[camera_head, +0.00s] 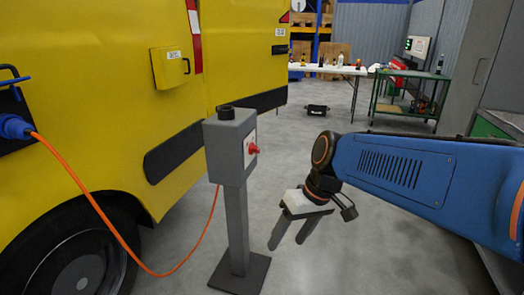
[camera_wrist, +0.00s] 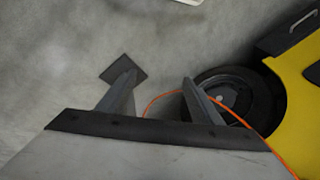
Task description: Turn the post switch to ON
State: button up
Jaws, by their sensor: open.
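The grey switch post (camera_head: 236,220) stands upright on a dark square base plate (camera_head: 240,272), left of centre in the head view. Its box (camera_head: 228,160) carries a red knob (camera_head: 253,150) on a pale panel on its right side and a black round piece (camera_head: 226,112) on top. The panel's markings are too small to read. My gripper (camera_head: 290,241) is open and empty, right of the post and lower than the red knob, fingers pointing down. In the wrist view its two fingers (camera_wrist: 157,80) stand apart; a dark square plate shows behind the left one.
A yellow van (camera_head: 110,60) stands at the left, its wheel (camera_head: 75,265) near the post. An orange cable (camera_head: 105,235) runs from a blue plug (camera_head: 14,127) toward the post. A white table (camera_head: 325,70) and green cart (camera_head: 405,105) stand behind. Floor behind the post is mostly clear.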

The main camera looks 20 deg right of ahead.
jog(key=w+y, duration=0.4)
jog(key=w, duration=0.3)
jog(key=t+y, duration=0.6)
jog(key=t, duration=0.4)
send_near(259, 149)
jog(key=shift+y, duration=0.3)
jog(key=x, duration=0.8)
jog(key=shift+w+a, duration=0.2)
jog(key=shift+w, duration=0.1)
jog(key=c, duration=1.1)
